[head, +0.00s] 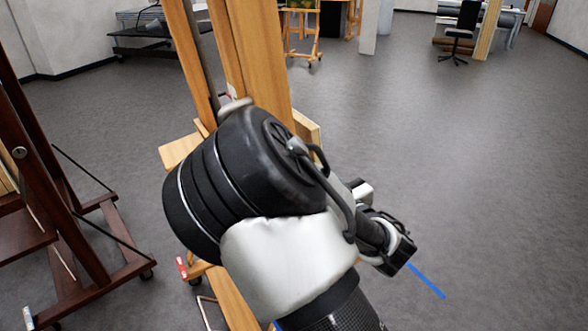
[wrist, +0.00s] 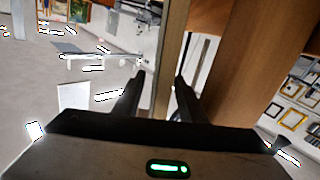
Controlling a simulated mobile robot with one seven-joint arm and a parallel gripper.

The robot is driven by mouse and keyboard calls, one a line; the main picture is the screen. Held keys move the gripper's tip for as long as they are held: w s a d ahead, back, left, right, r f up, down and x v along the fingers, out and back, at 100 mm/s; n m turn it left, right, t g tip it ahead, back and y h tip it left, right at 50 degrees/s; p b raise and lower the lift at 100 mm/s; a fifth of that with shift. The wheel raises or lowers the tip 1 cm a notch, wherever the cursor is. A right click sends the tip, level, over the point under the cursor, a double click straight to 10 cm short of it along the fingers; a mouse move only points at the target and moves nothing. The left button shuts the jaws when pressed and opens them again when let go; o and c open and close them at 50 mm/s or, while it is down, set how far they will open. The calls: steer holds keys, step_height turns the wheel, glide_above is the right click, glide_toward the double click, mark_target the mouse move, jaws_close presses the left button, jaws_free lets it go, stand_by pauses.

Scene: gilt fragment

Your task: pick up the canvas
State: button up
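In the wrist view, my gripper (wrist: 160,76) is open. A thin upright strip (wrist: 170,45), pale brown and seen edge-on, shows in the gap between the fingers. It may be the canvas edge, but I cannot tell for sure. In the head view, my arm covers the middle of the light wooden easel (head: 265,60). A pale wooden edge (head: 310,132) shows just right of it. No canvas face is visible.
A dark wooden easel (head: 52,175) stands at the left. More easels (head: 302,30) and an office chair (head: 462,28) are far back. The grey floor (head: 490,170) at the right is clear. Small picture frames (wrist: 293,118) show at the right of the wrist view.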

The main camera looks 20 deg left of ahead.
steer(key=x, duration=0.3)
steer(key=shift+w+f, duration=0.1)
steer(key=shift+c, duration=0.5)
jaws_close()
